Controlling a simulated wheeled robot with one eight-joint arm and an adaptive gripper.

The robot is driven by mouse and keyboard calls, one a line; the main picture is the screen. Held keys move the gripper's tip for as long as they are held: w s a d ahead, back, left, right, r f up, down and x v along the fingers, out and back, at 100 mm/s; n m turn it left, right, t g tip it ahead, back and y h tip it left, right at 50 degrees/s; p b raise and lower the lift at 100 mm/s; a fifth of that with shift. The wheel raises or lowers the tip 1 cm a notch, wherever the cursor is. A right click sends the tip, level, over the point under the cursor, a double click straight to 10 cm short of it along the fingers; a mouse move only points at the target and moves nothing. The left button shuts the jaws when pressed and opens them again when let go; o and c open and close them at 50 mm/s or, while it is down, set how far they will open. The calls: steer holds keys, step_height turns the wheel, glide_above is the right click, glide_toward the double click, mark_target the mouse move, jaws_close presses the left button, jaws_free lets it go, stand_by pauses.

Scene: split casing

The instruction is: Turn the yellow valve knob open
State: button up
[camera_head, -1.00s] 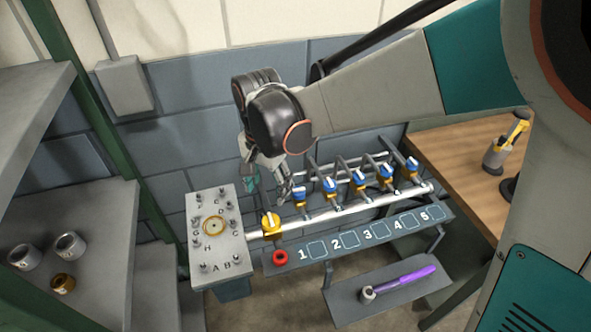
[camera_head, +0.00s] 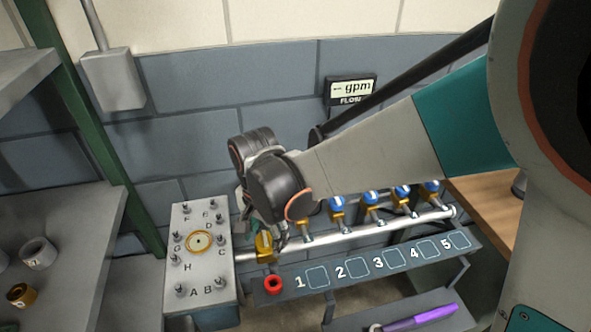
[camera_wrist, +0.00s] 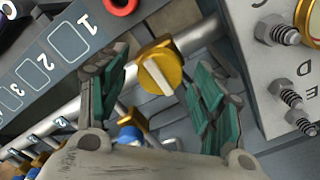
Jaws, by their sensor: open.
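The yellow valve knob (camera_wrist: 160,69) sits on the silver pipe (camera_wrist: 198,38), with a pale bar across its face. In the wrist view it lies between the two spread green-padded fingers of my gripper (camera_wrist: 161,92), with a gap visible on each side. My gripper is open and holds nothing. In the head view the yellow knob (camera_head: 264,246) shows at the left end of the pipe, partly covered by my gripper (camera_head: 262,226), which is just above it. My arm hides most of the fingers there.
A grey box (camera_head: 201,222) with lettered bolts stands left of the knob. A red ring (camera_head: 273,284) lies in front, on the numbered panel (camera_head: 388,266). Several blue-topped valves (camera_head: 370,204) line the pipe to the right. A purple-handled tool (camera_head: 420,318) lies on a lower shelf.

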steer(key=shift+s+f, duration=0.1)
steer(key=shift+f, duration=0.15)
steer(key=shift+c, duration=0.3)
steer(key=c, duration=1)
steer(key=shift+n, duration=0.4)
steer(key=n, duration=0.3)
steer(key=shift+n, duration=0.4)
steer(key=n, duration=0.4)
steer(key=shift+p, duration=0.3)
steer(key=n, duration=0.5)
steer(key=shift+n, duration=2.3)
